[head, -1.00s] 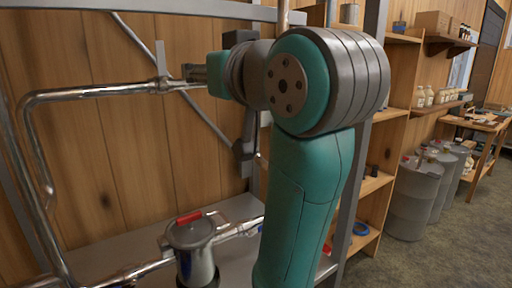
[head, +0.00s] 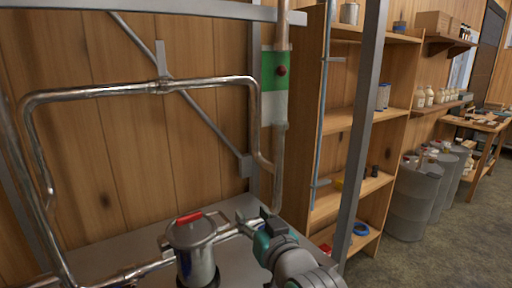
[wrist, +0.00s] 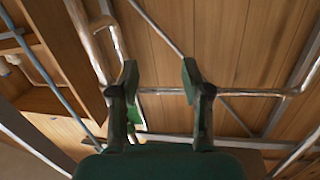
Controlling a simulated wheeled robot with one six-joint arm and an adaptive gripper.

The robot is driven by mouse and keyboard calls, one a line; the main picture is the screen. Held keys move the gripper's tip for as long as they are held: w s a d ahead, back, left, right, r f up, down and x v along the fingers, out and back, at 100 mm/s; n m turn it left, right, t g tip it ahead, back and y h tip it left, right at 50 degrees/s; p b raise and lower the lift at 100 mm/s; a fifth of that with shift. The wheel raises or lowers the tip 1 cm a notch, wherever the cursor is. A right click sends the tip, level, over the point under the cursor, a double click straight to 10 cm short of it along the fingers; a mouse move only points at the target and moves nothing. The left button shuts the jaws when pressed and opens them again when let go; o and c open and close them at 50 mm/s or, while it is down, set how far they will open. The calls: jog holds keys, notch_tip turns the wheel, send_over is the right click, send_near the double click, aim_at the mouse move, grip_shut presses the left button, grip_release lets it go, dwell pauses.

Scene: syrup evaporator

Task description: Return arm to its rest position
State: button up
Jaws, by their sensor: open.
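My gripper (wrist: 160,85) is open and empty in the wrist view, its two green-tipped fingers apart with wood wall and pipes beyond. In the head view my gripper (head: 256,220) shows low in the middle, beside the metal pipework and above the grey bench; its fingers are small there. My arm's grey and teal wrist links reach the bottom edge. Most of the arm is out of view.
A steel canister with a red-handled lid (head: 194,248) stands left of my gripper. Bent pipes (head: 150,88) run along the wood wall. A grey upright post (head: 362,130) and wooden shelves (head: 345,120) stand to the right. Grey drums (head: 412,200) and open floor lie further right.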

jog(key=s+d+f+m+h, duration=0.1)
jog(key=s+d+f, duration=0.4)
jog(key=f, duration=0.4)
jog(key=s+d+f+m+h, duration=0.1)
jog(key=s+d+f+h, duration=0.15)
jog(key=s+f, duration=0.55)
jog(key=s+d+f+m+h, duration=0.1)
jog(key=s+d+f, duration=0.4)
jog(key=f, duration=0.5)
jog(key=s+d+f+h, duration=0.1)
jog(key=s+d, duration=0.2)
jog(key=s, duration=1.1)
jog(key=s+d+f+g+h, duration=0.1)
jog(key=s+d, duration=0.2)
jog(key=s, duration=1.2)
jog(key=shift+s+d+f+m, duration=0.2)
jog(key=shift+s+f+m, duration=0.05)
jog(key=shift+m, duration=0.05)
